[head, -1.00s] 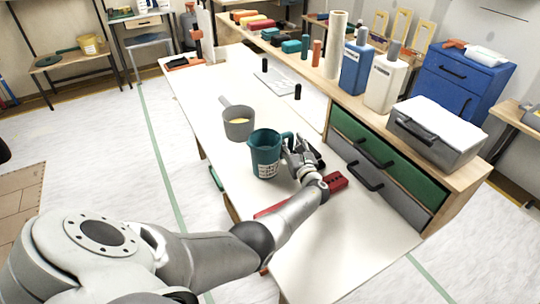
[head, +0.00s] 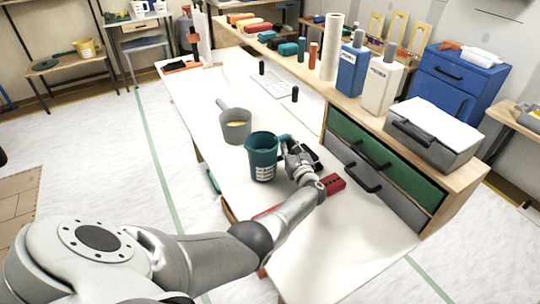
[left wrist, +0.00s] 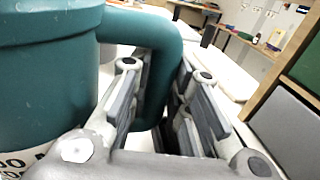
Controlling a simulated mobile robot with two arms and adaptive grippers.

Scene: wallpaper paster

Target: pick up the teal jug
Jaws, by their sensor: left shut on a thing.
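The teal jug (head: 263,160) with a white printed label stands upright at the table's middle in the head view. I cannot tell whether its base touches the table. My left gripper (head: 287,148) is at its right side, shut on its handle. In the left wrist view the jug's body (left wrist: 45,95) fills the left side. Its handle (left wrist: 165,50) curves down between the two fingers of my left gripper (left wrist: 160,88). The lower part of the handle is partly hidden by the fingers. My right gripper is not in view.
A red tool (head: 334,185) lies right of my wrist. A drawer unit (head: 372,165) with green and grey fronts borders the table's right side.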

